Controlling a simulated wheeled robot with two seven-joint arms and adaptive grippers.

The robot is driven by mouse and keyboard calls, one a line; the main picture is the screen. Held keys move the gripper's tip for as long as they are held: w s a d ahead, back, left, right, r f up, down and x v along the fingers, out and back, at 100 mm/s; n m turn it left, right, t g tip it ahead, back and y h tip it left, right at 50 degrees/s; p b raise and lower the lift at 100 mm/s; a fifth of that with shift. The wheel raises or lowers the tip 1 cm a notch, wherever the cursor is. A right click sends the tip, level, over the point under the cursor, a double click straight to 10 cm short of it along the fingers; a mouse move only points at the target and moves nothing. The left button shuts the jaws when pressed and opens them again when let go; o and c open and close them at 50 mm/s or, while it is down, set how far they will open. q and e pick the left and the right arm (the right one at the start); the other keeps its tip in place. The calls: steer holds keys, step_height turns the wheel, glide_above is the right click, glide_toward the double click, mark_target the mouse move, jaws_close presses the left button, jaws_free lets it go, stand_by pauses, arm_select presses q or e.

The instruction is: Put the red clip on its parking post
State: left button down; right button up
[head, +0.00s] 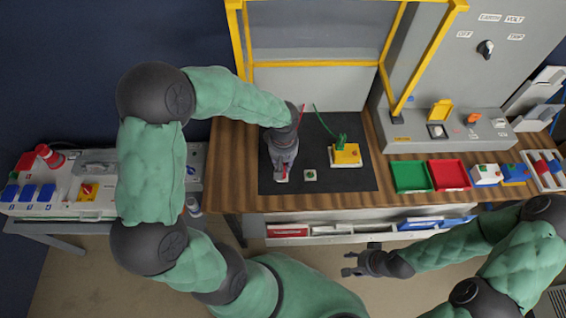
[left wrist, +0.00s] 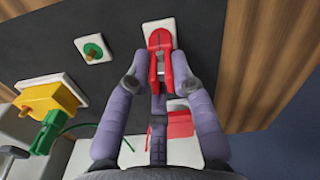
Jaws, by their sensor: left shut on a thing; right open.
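The red clip (left wrist: 160,45) is between the fingers of my left gripper (left wrist: 159,77), which is shut on it. In the left wrist view the clip's front end lies over a white square plate (left wrist: 147,31). The post there is hidden, so I cannot tell whether the clip is seated on it. In the head view my left gripper (head: 282,174) points down at the front left of the black mat (head: 345,181). A similar plate with a green post (left wrist: 92,50) stands beside it, empty. My right gripper (head: 354,260) is open and empty, in front of the bench.
A green clip (left wrist: 47,131) is at a yellow block (left wrist: 47,97); the block also shows in the head view (head: 346,154). A red block (left wrist: 180,124) is partly hidden behind my left gripper. Green (head: 411,188) and red (head: 449,186) trays stand right of the mat.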

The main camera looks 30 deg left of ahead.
arm_select(q)
steer(key=shift+f, duration=0.15)
steer(key=shift+f+b, duration=0.15)
steer(key=shift+b, duration=0.15)
steer(key=shift+f, duration=0.1)
stand_by(0.4)
steer(key=shift+f+b, duration=0.2)
steer(key=shift+b, duration=0.2)
steer(key=c, duration=1)
jaws_free()
step_height(320, 180, up, 12)
steer(key=shift+r, duration=0.1)
